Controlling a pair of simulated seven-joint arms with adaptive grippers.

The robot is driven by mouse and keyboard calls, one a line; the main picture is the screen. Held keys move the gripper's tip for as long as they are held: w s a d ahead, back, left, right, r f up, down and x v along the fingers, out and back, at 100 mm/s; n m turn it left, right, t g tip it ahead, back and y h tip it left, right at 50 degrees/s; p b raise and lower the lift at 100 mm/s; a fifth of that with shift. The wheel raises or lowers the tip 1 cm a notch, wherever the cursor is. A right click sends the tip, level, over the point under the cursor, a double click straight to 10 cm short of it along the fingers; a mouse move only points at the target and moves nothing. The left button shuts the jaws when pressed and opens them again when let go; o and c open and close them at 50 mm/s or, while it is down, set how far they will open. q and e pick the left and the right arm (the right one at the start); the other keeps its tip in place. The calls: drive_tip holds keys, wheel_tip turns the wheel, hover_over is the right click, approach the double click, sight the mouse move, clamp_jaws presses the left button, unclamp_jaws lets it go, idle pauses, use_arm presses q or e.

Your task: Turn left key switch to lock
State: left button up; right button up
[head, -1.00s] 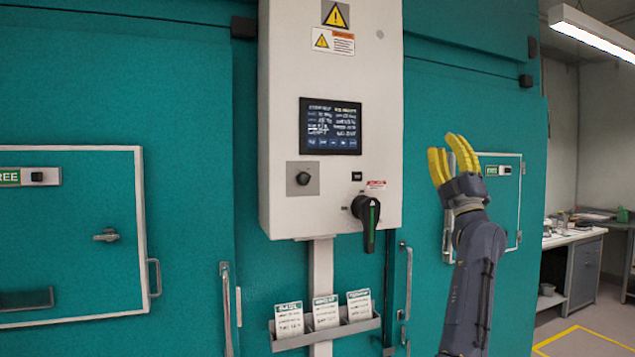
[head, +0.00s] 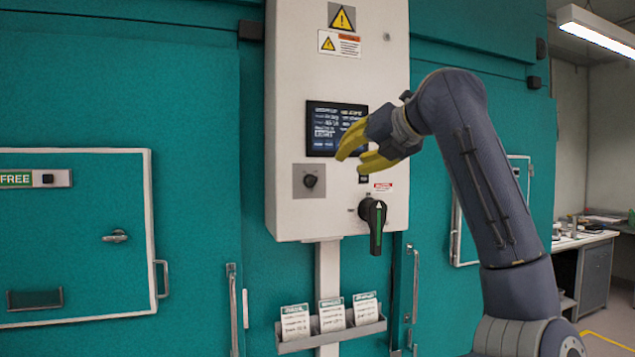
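The left key switch (head: 47,179) is a small black knob on a pale plate at the top of the left chamber door (head: 75,262). The green label beside it reads FREE.
The control box (head: 290,80) carries a screen (head: 322,120), a black knob (head: 310,181) and a black rotary handle (head: 376,225). A card holder (head: 335,337) hangs below. The right chamber door (head: 468,240) is partly behind my arm. The space before the left door is clear.

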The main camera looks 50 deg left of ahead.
sight(318, 178)
use_arm(q)
drive_tip(key=x, duration=1.7)
drive_tip(key=shift+a+f, duration=0.15)
drive_tip(key=shift+a, duration=0.05)
clamp_jaws()
